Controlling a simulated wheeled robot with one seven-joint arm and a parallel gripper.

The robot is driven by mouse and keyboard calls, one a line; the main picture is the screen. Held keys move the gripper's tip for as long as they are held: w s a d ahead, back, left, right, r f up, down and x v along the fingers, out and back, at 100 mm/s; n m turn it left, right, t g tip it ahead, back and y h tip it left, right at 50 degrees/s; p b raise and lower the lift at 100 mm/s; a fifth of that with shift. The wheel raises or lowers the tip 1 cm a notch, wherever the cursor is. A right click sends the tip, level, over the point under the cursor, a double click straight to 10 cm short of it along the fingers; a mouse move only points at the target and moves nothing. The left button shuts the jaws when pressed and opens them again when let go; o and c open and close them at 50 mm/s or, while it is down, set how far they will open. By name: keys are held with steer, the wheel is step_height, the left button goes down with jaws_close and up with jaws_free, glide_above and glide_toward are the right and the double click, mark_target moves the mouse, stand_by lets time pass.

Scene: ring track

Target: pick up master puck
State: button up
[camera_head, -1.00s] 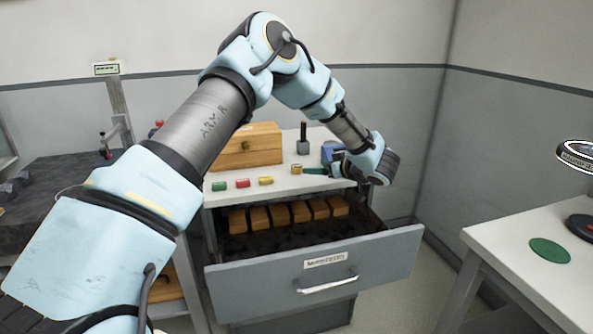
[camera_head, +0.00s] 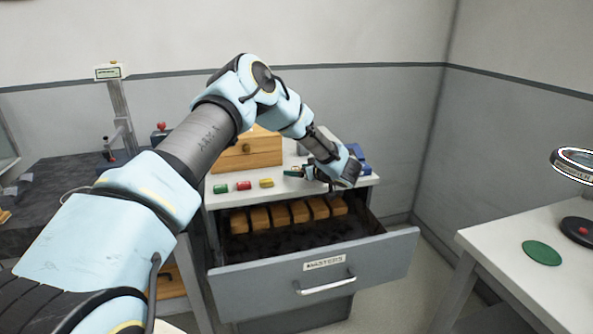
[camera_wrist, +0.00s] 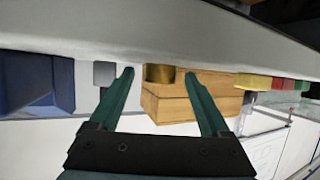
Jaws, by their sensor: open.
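A brass-coloured cylinder, likely the master puck (camera_wrist: 160,73), shows in the wrist view on the pale cabinet top, which appears upside down there. My gripper (camera_wrist: 159,76) is open, with its two green fingers on either side of the puck in the picture. I cannot tell whether the puck is fully between the fingertips or just beyond them. In the head view my gripper (camera_head: 293,173) is low over the cabinet top (camera_head: 222,201), and I cannot make out the puck there.
A wooden box (camera_head: 251,152) stands behind the gripper, with a blue holder (camera_head: 358,155) to its right. Green, red and yellow blocks (camera_head: 243,186) lie to its left. Below, an open drawer (camera_head: 318,270) holds several wooden blocks. A side table (camera_head: 500,250) is at right.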

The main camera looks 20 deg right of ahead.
jaws_close()
stand_by(0.5)
